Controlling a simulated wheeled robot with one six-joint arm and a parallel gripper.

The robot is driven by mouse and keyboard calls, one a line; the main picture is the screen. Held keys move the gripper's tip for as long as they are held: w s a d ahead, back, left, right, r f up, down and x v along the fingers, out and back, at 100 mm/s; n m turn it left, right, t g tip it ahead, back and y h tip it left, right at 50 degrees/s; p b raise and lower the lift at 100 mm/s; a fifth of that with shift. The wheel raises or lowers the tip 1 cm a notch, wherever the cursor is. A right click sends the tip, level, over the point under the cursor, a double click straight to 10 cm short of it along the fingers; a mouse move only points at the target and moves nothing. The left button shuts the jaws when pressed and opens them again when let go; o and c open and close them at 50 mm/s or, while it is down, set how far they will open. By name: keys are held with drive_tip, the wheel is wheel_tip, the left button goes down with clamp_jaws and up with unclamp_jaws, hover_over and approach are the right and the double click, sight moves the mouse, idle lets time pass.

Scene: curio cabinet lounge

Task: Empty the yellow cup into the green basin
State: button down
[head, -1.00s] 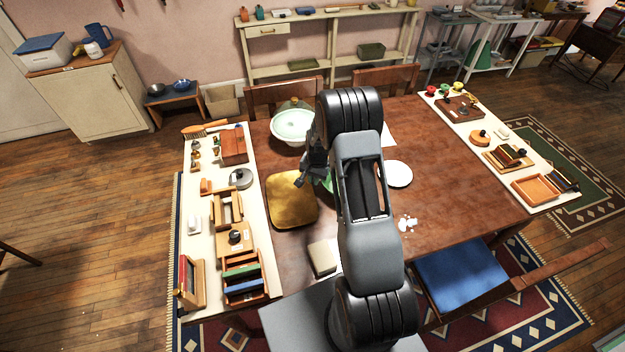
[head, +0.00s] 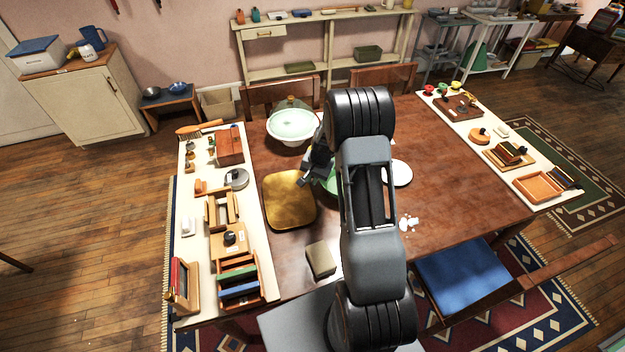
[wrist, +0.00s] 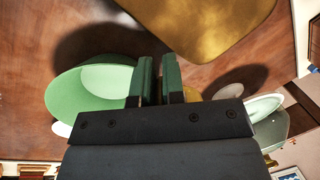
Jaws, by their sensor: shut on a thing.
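The green basin (wrist: 88,98) lies left of my fingers in the wrist view. In the head view only a green part of it (head: 331,184) shows, beside my arm, which hides the rest. My gripper (wrist: 158,80) is shut, its two dark fingers close together; it shows small in the head view (head: 305,181) between the gold tray and the basin. A small patch of yellow, seemingly the yellow cup (wrist: 193,95), shows just right of the fingers, mostly hidden behind my gripper. Its tilt and contents cannot be seen.
The gold tray (head: 289,199) lies left of my gripper. A large white bowl with a pale green inside (head: 292,124) stands behind. A white plate (head: 400,173) and white bits (head: 408,223) lie to the right. A small box (head: 321,260) is nearer. The table's right half is mostly clear.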

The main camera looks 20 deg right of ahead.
drive_tip(key=shift+s+d+r+t+y+b, duration=0.25)
drive_tip(key=shift+t+y+b, duration=0.3)
drive_tip(key=shift+b, duration=1.35)
drive_tip(key=shift+s+d+r+t+y+b, duration=0.1)
drive_tip(key=shift+d+t+y+b, duration=0.45)
drive_tip(key=shift+b, duration=1.35)
drive_tip(key=shift+s+d+r+t+y+b, duration=0.1)
drive_tip(key=shift+s+t+y+b, duration=0.2)
drive_tip(key=shift+y+b, duration=0.75)
drive_tip(key=shift+s+d+r+t+y+b, duration=0.1)
drive_tip(key=shift+t+y+b, duration=0.35)
drive_tip(key=shift+b, duration=1.1)
drive_tip(key=shift+r+t+y+b, duration=0.4)
drive_tip(key=shift+y+b, duration=0.3)
drive_tip(key=shift+b, duration=0.35)
drive_tip(key=shift+w+f+b, duration=0.1)
drive_tip(key=shift+f+b, duration=0.05)
drive_tip(key=shift+b, duration=0.6)
drive_tip(key=shift+t+y+b, duration=0.45)
drive_tip(key=shift+y+b, duration=0.25)
drive_tip(key=shift+b, duration=0.2)
